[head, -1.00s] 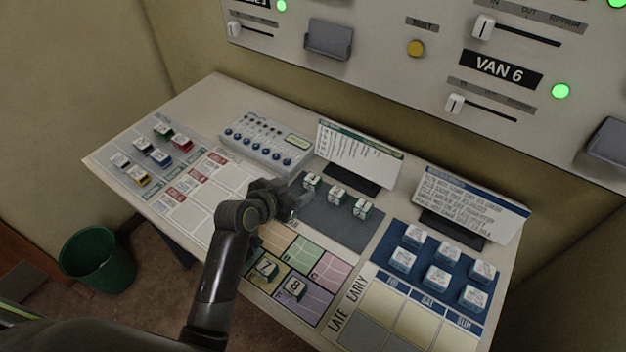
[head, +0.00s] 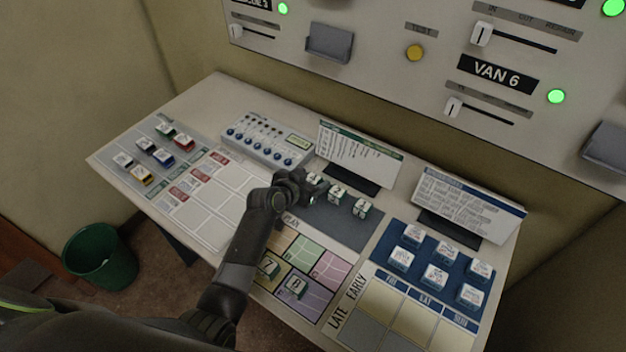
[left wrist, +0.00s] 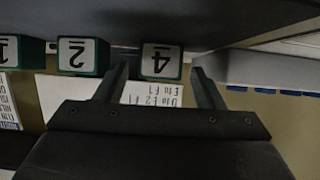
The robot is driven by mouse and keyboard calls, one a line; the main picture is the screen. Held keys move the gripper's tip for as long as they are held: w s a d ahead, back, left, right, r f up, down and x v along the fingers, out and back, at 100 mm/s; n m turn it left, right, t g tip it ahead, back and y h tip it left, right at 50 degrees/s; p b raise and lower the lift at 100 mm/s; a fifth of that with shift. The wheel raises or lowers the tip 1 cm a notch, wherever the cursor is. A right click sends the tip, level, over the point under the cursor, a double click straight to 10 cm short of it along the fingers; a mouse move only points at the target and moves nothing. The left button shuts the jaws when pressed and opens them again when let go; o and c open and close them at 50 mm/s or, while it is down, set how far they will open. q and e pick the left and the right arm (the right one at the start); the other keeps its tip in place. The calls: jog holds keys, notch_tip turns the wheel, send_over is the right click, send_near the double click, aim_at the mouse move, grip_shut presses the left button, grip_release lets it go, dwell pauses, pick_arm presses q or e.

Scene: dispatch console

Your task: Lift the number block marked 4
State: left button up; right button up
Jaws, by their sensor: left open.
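The number block marked 4 (left wrist: 161,62) shows upside down in the left wrist view, white-faced with green sides. In the head view it appears to be the leftmost block (head: 315,179) of a row on the dark grey mat (head: 345,227), partly hidden by my left gripper (head: 306,190). My left gripper is open; in the left wrist view its fingers (left wrist: 158,78) stand either side of the block. I cannot tell whether they touch it. My right gripper is not in view.
A block marked 2 (left wrist: 82,55) and one marked 1 (left wrist: 10,50) stand beside the 4. A tilted card (head: 360,147) stands behind the row, and a grey switch box (head: 267,140) is to the left. Two blocks sit on the coloured plan (head: 303,250) in front.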

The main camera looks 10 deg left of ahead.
pick_arm(q)
jog(key=shift+w+d+f, duration=0.25)
jog(key=shift+w+f, duration=0.05)
jog(key=shift+w, duration=0.2)
jog(key=c, duration=1.1)
jog(key=shift+r, duration=0.1)
